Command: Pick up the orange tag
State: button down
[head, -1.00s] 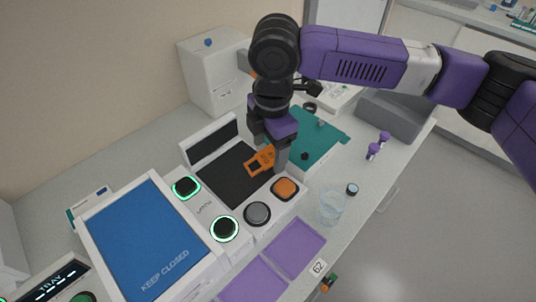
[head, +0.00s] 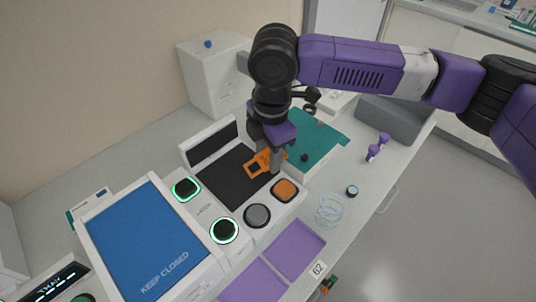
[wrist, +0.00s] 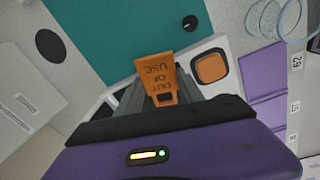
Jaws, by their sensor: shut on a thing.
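The orange tag (head: 257,164) is above the black pad of the white device in the head view. In the wrist view the tag (wrist: 158,76) reads "OUT OF USE" and has a small rectangular hole near the gripper end. My gripper (head: 277,163) is shut on the tag, with its fingers pointing down. In the wrist view my gripper (wrist: 160,97) partly covers the tag's near end. I cannot tell whether the tag touches the pad.
The white device has an orange button (head: 285,189), a grey button (head: 257,215) and green-ringed buttons (head: 223,231). A teal mat (head: 318,145) lies behind. A blue-topped case (head: 150,240) stands at left.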

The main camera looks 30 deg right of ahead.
aim_at(268, 158)
notch_tip(268, 158, up, 20)
dwell(0.5)
dwell(1.0)
